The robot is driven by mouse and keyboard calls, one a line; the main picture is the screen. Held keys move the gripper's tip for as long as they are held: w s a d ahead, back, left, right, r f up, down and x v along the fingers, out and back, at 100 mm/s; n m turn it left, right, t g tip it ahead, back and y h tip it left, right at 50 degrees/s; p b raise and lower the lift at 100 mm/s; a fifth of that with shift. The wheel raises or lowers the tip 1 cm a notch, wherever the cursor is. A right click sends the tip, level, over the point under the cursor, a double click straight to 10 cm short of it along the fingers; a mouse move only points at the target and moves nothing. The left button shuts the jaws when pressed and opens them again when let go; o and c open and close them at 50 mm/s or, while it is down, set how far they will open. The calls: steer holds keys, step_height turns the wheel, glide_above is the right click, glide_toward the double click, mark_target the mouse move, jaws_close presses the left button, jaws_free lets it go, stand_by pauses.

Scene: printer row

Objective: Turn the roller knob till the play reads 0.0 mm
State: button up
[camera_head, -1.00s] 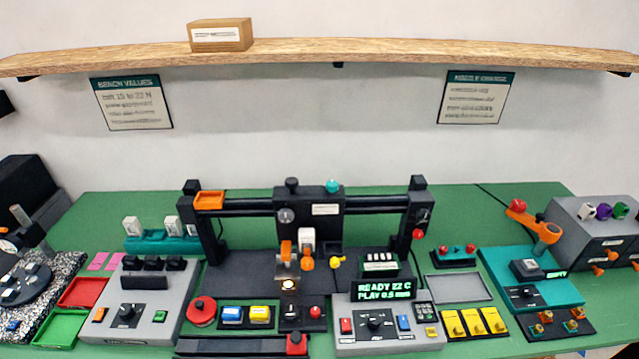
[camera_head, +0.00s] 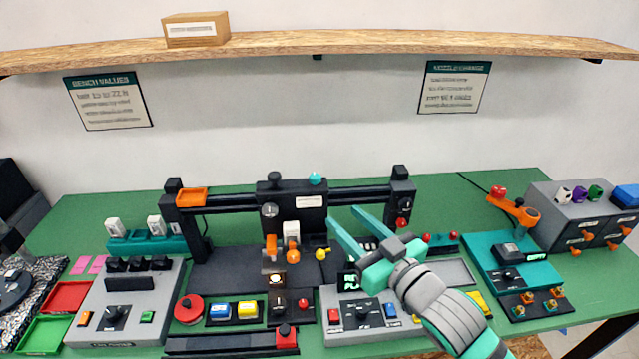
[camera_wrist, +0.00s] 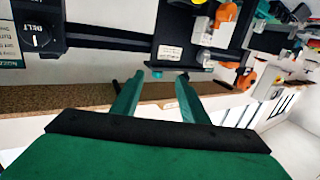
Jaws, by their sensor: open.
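My gripper (camera_head: 343,215) is open and empty, raised in front of the right half of the black gantry, its fingers pointing up and left. In the wrist view my gripper (camera_wrist: 160,77) also has nothing between its fingers. A grey dial (camera_head: 269,211) sits on the gantry's middle carriage. A dark knob (camera_wrist: 38,37) marked BELT shows on the gantry in the wrist view. No label lets me tell which knob is the roller knob. The readout (camera_head: 347,281) is mostly covered by my gripper, so its play value cannot be read.
A grey control box (camera_head: 345,337) with a black dial and coloured buttons stands below my arm. A teal unit (camera_head: 490,255) stands to the right. A wooden shelf (camera_head: 360,47) runs along the wall above. Open air lies between the gantry and the shelf.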

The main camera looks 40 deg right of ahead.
mark_target(318, 180)
steer(key=w+r, duration=0.1)
steer(key=w, duration=0.3)
steer(key=w+r, duration=0.1)
steer(key=w, duration=0.2)
steer(key=w+d+r, duration=0.1)
steer(key=w, duration=0.3)
steer(key=shift+w+d+r, duration=0.1)
steer(key=shift+w, duration=0.25)
jaws_close()
